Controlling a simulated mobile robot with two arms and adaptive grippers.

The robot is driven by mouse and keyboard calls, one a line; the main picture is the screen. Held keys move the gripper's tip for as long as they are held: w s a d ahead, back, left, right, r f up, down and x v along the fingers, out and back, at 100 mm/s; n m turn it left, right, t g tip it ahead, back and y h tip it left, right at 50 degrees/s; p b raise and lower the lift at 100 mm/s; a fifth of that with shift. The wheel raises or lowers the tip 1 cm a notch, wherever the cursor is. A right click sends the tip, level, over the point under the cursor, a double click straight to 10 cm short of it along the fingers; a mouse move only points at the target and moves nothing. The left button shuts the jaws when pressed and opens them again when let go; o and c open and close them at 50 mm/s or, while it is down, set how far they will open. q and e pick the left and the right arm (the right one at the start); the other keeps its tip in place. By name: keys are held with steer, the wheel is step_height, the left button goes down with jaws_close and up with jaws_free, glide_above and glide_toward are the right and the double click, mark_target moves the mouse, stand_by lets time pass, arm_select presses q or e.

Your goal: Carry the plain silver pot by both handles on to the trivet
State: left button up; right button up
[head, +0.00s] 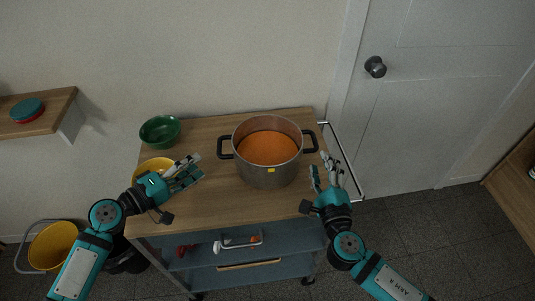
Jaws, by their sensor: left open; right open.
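A silver pot (260,176) with two dark side handles stands upright on the wooden top of a cart (215,203). I cannot make out a trivet in this view.
A green bowl (160,130) stands at the cart's back left. A yellow bowl (146,166) is partly hidden by my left gripper. A rail (345,165) runs along the cart's right side. A wall shelf (60,107) holds stacked dishes (27,110). A yellow bucket (52,247) stands lower left.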

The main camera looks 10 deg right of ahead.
mark_target(219, 149)
arm_select(q)
steer(key=x, duration=0.9)
arm_select(e)
steer(key=w, duration=0.9)
steer(key=shift+d, duration=0.2)
arm_select(q)
jaws_close()
arm_select(e)
jaws_close()
arm_select(q)
steer(key=shift+r, duration=0.1)
arm_select(e)
steer(key=shift+r, duration=0.1)
